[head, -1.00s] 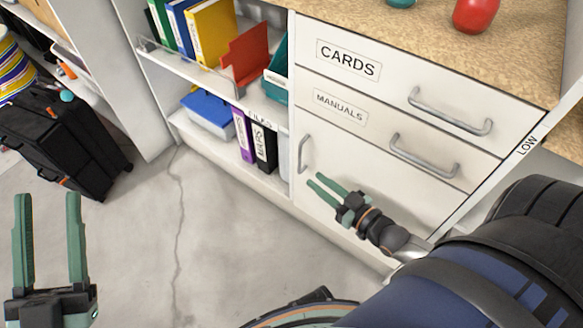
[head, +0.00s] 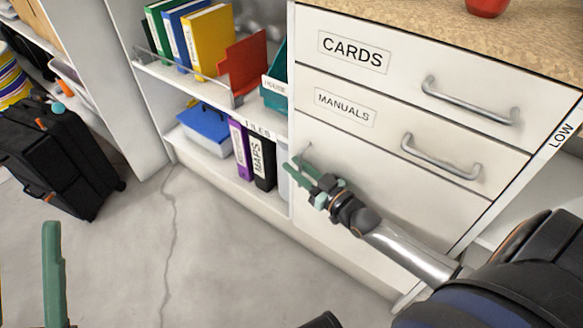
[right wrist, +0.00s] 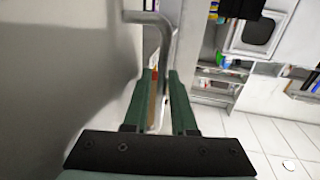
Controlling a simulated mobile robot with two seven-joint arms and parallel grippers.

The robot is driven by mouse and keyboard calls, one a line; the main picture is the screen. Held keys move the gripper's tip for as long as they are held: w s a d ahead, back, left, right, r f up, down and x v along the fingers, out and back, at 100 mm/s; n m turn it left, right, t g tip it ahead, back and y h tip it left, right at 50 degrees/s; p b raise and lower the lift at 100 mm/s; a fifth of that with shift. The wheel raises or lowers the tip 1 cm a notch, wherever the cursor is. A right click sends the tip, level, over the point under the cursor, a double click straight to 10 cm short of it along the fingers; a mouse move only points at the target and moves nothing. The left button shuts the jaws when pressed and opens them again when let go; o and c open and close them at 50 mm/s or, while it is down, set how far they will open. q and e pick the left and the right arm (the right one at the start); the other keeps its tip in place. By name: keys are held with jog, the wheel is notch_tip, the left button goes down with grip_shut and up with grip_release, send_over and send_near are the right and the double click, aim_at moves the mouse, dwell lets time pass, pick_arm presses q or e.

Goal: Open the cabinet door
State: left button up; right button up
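The white cabinet door (head: 345,227) lies below the MANUALS drawer and looks closed. Its upright metal handle is at the door's left edge, mostly hidden by my right gripper in the head view; only its top end (head: 307,148) shows. In the right wrist view the handle (right wrist: 165,42) runs down between the two green fingers of my right gripper (right wrist: 161,72). The fingers look apart around the bar, with contact unclear. My right gripper (head: 296,165) also shows in the head view. One finger of my left gripper (head: 54,275) shows at the lower left, with bare floor on both sides.
The CARDS drawer (head: 395,65) and MANUALS drawer (head: 380,115), with horizontal handles, are above the door. Open shelves with binders (head: 210,40) and a blue-lidded box (head: 204,128) stand left. A black suitcase (head: 65,165) stands far left. The floor (head: 210,255) before the cabinet is clear.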

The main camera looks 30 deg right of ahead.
jog(key=shift+w+a, duration=0.2)
jog(key=shift+w, duration=0.7)
grip_shut()
dwell(0.9)
